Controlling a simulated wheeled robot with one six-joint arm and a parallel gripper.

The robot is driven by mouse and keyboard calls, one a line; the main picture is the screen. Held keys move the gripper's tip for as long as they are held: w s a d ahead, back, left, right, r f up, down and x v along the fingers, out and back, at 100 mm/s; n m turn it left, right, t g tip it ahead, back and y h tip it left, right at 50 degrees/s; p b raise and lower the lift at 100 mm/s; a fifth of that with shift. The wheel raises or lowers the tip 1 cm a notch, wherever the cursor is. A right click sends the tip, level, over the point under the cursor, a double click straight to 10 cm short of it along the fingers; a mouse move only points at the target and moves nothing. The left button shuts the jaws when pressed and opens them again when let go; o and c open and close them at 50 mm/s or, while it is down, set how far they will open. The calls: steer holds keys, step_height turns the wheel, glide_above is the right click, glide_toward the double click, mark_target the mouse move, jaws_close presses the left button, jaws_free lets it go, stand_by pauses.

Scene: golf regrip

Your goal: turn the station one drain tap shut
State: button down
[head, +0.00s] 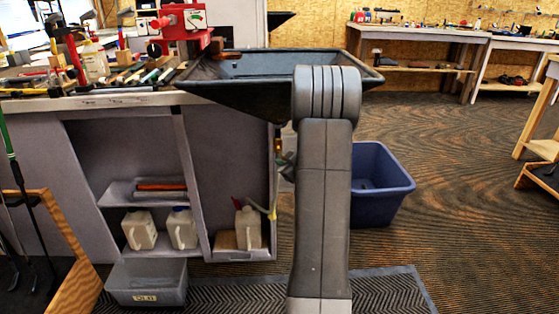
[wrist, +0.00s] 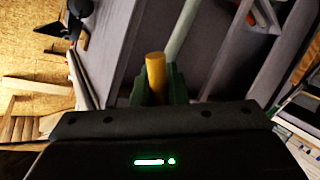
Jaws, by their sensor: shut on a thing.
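The black drain basin (head: 225,95) of the station sits at the bench's right end, tapering down like a funnel. Below its outlet shows a small brass-yellow tap (head: 278,146), partly hidden behind my grey arm. In the wrist view my gripper (wrist: 157,88) has its green fingers closed on both sides of a yellow rod-like handle (wrist: 155,70), which looks like the tap's lever. In the head view only a bit of my gripper (head: 286,160) shows, beside the arm just below the tap. Whether the tap stands open or shut cannot be told.
A pale hose (head: 272,208) hangs below the tap near a white jug (head: 248,228) on the cabinet floor. The cabinet side panel is close to my gripper. A blue bin (head: 385,185) stands right of my arm. A grey tub (head: 146,283) sits in front of the cabinet.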

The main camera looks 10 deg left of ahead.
steer(key=shift+w+d+r+n+t+h+b, duration=0.15)
steer(key=shift+d+r+n+h+b, duration=0.4)
steer(key=shift+n+h+b, duration=0.55)
steer(key=shift+w+d+r+n+t+h+b, duration=0.15)
steer(key=shift+d+r+n+h+b, duration=0.6)
steer(key=shift+n+h, duration=0.55)
steer(key=shift+w+d+r+n+h+b, duration=0.2)
steer(key=shift+r+n+h+b, duration=0.3)
steer(key=shift+n+h+b, duration=0.75)
steer(key=shift+r, duration=0.1)
steer(key=c, duration=1.4)
jaws_free()
steer(key=shift+c, duration=0.2)
steer(key=shift+s+h, duration=0.1)
steer(key=shift+h, duration=0.15)
